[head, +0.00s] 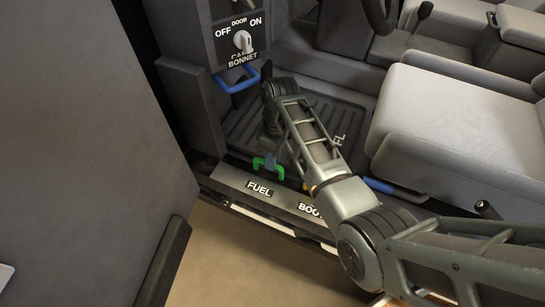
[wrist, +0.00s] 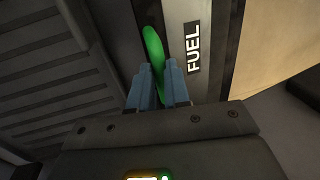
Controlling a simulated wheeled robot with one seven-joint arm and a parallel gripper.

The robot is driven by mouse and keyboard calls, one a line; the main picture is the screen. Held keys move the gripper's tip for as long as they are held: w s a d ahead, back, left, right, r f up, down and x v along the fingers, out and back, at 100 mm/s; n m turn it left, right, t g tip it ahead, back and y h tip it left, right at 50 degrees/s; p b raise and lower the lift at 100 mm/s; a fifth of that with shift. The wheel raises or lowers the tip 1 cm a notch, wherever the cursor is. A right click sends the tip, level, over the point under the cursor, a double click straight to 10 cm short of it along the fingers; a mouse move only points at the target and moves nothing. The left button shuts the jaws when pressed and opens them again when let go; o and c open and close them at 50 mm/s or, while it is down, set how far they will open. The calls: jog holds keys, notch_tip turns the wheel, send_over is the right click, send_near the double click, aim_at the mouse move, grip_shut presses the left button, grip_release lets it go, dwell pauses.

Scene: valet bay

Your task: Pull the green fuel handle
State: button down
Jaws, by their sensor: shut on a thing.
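The green fuel handle (head: 267,166) stands on the door sill beside the FUEL label (head: 259,188). In the wrist view the green handle (wrist: 154,48) runs down between the two blue fingertips, with the FUEL label (wrist: 193,48) to its right. My gripper (head: 271,158) reaches down from above. In the wrist view my gripper (wrist: 159,82) is shut on the green handle, which hides the gripped part.
A blue bonnet handle (head: 238,80) hangs under the panel with the door knob (head: 242,41). The BOOT label (head: 309,209) is further along the sill, partly behind my arm. A grey seat (head: 435,125) is at right. The open door (head: 80,150) fills the left.

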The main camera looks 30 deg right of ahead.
jog(key=shift+r+p, duration=1)
jog(key=shift+r, duration=0.2)
jog(key=c, duration=1.1)
grip_release()
jog(key=shift+f, duration=0.15)
notch_tip(320, 180, up, 8)
jog(key=d+p, duration=0.1)
jog(key=p, duration=0.2)
jog(key=shift+w+f, duration=0.15)
jog(key=shift+w, duration=0.3)
jog(key=shift+d, duration=0.1)
